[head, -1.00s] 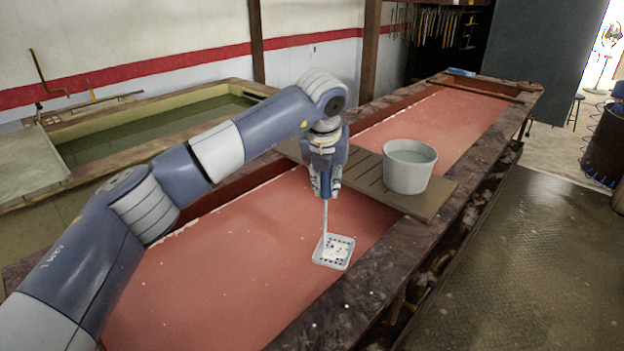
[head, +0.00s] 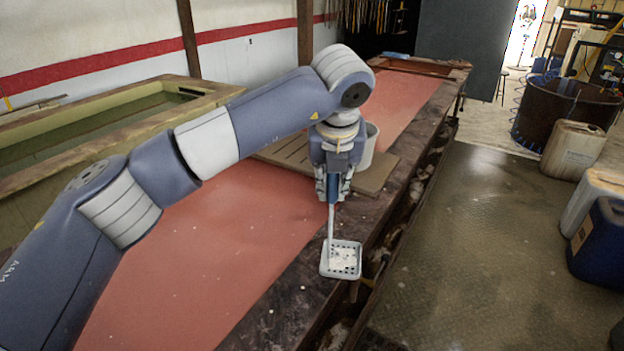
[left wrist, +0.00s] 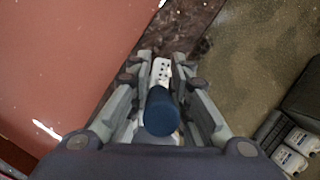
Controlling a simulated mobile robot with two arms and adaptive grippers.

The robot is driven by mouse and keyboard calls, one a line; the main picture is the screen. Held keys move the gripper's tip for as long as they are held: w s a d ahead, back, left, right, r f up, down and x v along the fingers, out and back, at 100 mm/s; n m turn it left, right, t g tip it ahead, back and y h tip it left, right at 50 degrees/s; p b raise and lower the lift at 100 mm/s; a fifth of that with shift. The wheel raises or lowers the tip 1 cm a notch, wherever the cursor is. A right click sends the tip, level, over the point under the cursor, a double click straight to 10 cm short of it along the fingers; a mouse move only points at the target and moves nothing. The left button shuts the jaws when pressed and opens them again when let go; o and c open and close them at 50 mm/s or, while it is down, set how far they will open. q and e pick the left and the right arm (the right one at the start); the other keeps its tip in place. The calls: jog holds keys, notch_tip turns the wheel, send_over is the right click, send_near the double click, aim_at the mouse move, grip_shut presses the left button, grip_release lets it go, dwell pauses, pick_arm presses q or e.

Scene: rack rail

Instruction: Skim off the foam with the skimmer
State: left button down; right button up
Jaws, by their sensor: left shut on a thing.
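The skimmer (head: 341,260) has a square, pale, perforated head with white foam in it and a blue handle. My left gripper (head: 333,190) is shut on the handle; the handle's blue end (left wrist: 161,112) shows between the fingers in the left wrist view. The skimmer head hangs below the gripper, in front of the vat's right rim in the head view. The long vat (head: 215,240) holds red liquid with small white foam specks. A pale bucket (head: 371,140) stands on a slatted board, mostly hidden behind my left wrist. My right gripper is not in view.
The slatted board (head: 290,153) lies across the vat. A second basin (head: 85,130) with green liquid is at the left. The floor (head: 480,230) right of the vat is open, with canisters (head: 573,150) and a dark drum beyond it.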

pick_arm(q)
jog(key=s+d, duration=0.4)
jog(key=d, duration=0.3)
jog(key=shift+b, duration=0.45)
